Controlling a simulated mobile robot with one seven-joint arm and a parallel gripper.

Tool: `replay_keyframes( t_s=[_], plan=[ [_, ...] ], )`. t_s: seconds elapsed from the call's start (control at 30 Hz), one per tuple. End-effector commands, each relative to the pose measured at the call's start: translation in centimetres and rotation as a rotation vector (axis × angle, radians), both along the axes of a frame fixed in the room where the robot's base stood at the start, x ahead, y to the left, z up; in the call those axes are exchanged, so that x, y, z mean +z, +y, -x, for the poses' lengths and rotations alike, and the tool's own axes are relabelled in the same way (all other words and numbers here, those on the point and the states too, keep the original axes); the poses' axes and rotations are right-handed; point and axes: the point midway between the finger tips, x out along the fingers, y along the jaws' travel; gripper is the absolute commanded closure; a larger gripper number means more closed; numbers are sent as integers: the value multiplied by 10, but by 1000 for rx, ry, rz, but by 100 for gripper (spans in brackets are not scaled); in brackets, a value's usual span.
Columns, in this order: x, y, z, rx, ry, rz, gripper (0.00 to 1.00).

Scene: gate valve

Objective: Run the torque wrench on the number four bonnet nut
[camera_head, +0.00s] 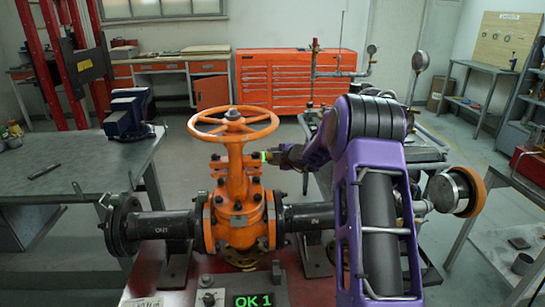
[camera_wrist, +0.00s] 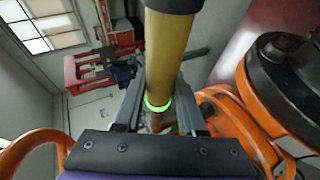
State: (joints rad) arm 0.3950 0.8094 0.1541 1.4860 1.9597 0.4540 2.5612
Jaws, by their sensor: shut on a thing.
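The orange gate valve (camera_head: 238,200) stands at the centre of the head view, its handwheel (camera_head: 233,122) on top. Dark nuts show around its bonnet flange; I cannot tell which is number four. My gripper (camera_head: 284,154) is just right of the valve's upper part, below handwheel height. It is shut on the torque wrench, whose yellow shaft (camera_wrist: 168,55) runs between the fingers in the wrist view, with a lit green ring (camera_wrist: 158,104). The wrench's far end is hidden, so I cannot tell whether it touches a nut. A display (camera_head: 254,300) reads "OK 1" in green.
Black flanged pipes (camera_head: 160,225) run left and right from the valve over a red bench (camera_head: 190,267). A steel table with a blue vice (camera_head: 128,115) stands left. Orange drawer cabinets (camera_head: 285,75) line the back.

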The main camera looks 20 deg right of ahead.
Motion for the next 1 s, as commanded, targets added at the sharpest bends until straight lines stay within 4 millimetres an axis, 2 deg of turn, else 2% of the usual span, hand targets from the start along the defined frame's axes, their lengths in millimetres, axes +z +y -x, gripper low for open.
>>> replay_keyframes(
  t_s=[0.37, 1.0],
  plan=[
    [4, 0, -1, 2, -6, 0, 100],
    [-17, 0, -1, 1, -6, 0, 100]
  ],
)
